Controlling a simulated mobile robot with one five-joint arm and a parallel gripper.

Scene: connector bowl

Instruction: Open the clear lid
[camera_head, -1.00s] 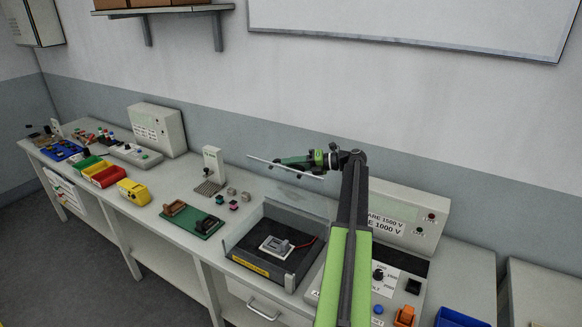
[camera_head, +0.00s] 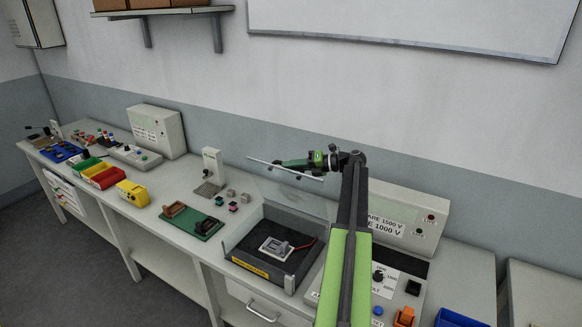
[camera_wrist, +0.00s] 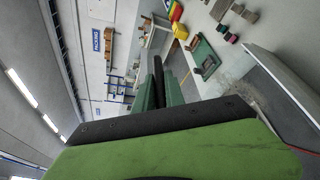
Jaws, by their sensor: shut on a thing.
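The clear lid (camera_head: 290,192) stands raised, roughly upright, at the back of the dark test box (camera_head: 258,268). Its thin pale edge bar (camera_head: 258,160) is at the top, well above the box. My gripper (camera_head: 284,163) is at this bar and shut on it, with my arm reaching over from the right. In the wrist view the dark fingers (camera_wrist: 160,88) are close together, and the grip itself is hard to make out. A grey connector fixture (camera_head: 276,245) with a red wire sits inside the box, its top uncovered.
A tester (camera_head: 405,216) with voltage labels stands right of the box. A green board (camera_head: 192,223), a small white press (camera_head: 212,166) and several small connectors lie to the left. Coloured bins (camera_head: 100,174) are farther left.

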